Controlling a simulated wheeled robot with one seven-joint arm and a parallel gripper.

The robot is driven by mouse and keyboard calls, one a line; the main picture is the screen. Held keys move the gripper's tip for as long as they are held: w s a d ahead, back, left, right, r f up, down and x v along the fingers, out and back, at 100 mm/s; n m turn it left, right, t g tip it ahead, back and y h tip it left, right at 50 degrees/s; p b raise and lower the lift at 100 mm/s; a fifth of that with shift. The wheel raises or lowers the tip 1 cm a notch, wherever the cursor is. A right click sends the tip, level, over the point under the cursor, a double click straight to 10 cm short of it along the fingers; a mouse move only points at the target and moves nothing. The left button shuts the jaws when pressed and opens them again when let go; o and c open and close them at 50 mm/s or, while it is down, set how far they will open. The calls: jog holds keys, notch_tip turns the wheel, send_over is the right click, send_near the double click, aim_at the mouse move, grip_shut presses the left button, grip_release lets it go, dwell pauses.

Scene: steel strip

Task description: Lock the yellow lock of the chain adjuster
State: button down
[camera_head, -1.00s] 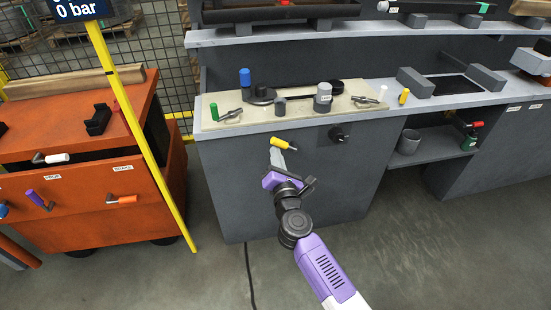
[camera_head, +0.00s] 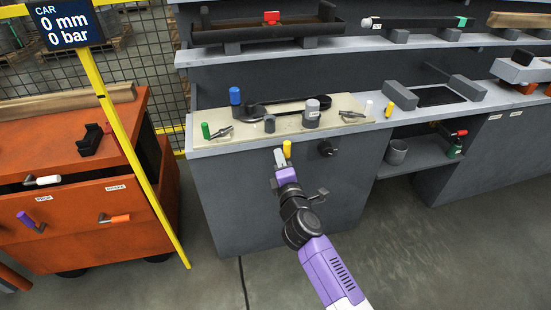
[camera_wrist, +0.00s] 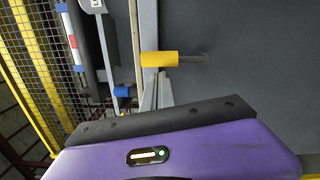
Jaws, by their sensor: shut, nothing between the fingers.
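The yellow lock handle (camera_head: 287,149) stands about upright at the front face of the grey bench, below the beige plate (camera_head: 232,133). In the wrist view the yellow handle (camera_wrist: 159,58) is a short cylinder with a thin grey rod running from it toward the grey panel. My gripper (camera_head: 280,156) is right beside the handle, on its left in the head view. In the wrist view my gripper (camera_wrist: 156,76) has its two fingers together, their tips at the handle's near side and not around it. I cannot tell whether they touch it.
A black knob (camera_head: 327,148) sticks out of the bench front to the right. The plate carries a green handle (camera_head: 206,130), a blue handle (camera_head: 235,95) and a grey cylinder (camera_head: 311,112). Another yellow handle (camera_head: 389,109) stands farther right. An orange cabinet (camera_head: 70,235) and yellow post (camera_head: 140,165) are left.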

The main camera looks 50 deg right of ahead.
jog(key=shift+s+d+r, duration=0.15)
jog(key=shift+s+d, duration=0.1)
jog(key=shift+d, duration=0.15)
dwell(0.4)
